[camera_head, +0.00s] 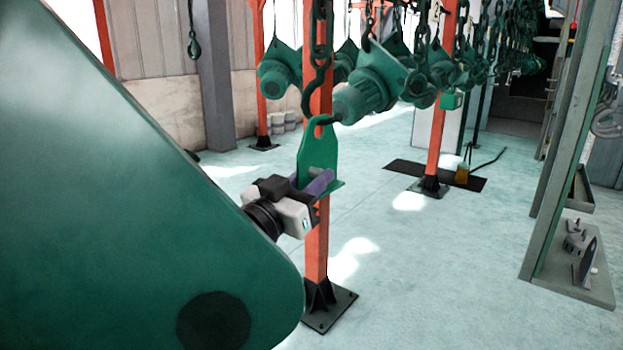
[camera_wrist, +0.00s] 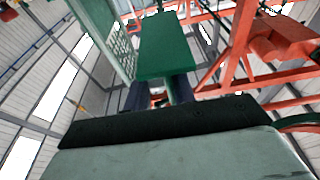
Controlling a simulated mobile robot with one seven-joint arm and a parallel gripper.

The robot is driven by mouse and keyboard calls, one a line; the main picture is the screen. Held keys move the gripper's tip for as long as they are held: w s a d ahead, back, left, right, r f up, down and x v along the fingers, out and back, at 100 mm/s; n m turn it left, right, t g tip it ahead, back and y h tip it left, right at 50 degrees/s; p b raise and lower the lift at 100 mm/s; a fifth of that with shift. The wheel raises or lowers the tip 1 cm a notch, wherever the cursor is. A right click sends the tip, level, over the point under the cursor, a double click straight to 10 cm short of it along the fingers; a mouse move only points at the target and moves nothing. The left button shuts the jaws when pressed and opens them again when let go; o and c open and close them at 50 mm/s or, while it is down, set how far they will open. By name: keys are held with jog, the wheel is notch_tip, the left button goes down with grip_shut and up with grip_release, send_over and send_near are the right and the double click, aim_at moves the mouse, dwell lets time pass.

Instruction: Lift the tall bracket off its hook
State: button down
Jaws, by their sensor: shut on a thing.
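The tall bracket (camera_head: 317,152) is a green upright plate with a rounded top, a hole near that top and a flat foot. It hangs upright at a dark hook (camera_head: 307,98), whose lower end reaches the hole; I cannot tell how they touch. My gripper (camera_head: 318,184) is shut on the bracket's lower part, its purple fingers at the foot. In the wrist view, the green bracket (camera_wrist: 166,45) stands beyond the dark fingertips (camera_wrist: 160,94). The exact contact is partly hidden there.
Green hoist parts (camera_head: 370,85) hang on chains close behind the bracket. An orange post (camera_head: 316,255) stands just behind my gripper. A grey rack (camera_head: 565,265) with small parts is at the right. The floor between them is open.

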jog(key=shift+r, duration=0.15)
jog(key=shift+s+d+r+n+p, duration=0.3)
jog(key=shift+r+n+p, duration=0.3)
jog(key=shift+p, duration=0.35)
jog(key=shift+d+y, duration=0.1)
jog(key=shift+y, duration=0.2)
jog(key=shift+s+d+r+n+t+p, duration=0.3)
jog(key=shift+s+d+n+p, duration=0.3)
jog(key=shift+n+p, duration=0.25)
jog(key=shift+d, duration=0.2)
jog(key=shift+s+d+r+n+y+p, duration=0.35)
jog(key=shift+d+n+p, duration=0.25)
jog(key=shift+p, duration=0.25)
jog(key=shift+s+d+r, duration=0.1)
jog(key=shift+s+d, duration=0.05)
jog(key=shift+s+d+r+p, duration=0.25)
jog(key=shift+s+d+p, duration=0.1)
jog(key=shift+d+p, duration=0.05)
jog(key=shift+d, duration=0.1)
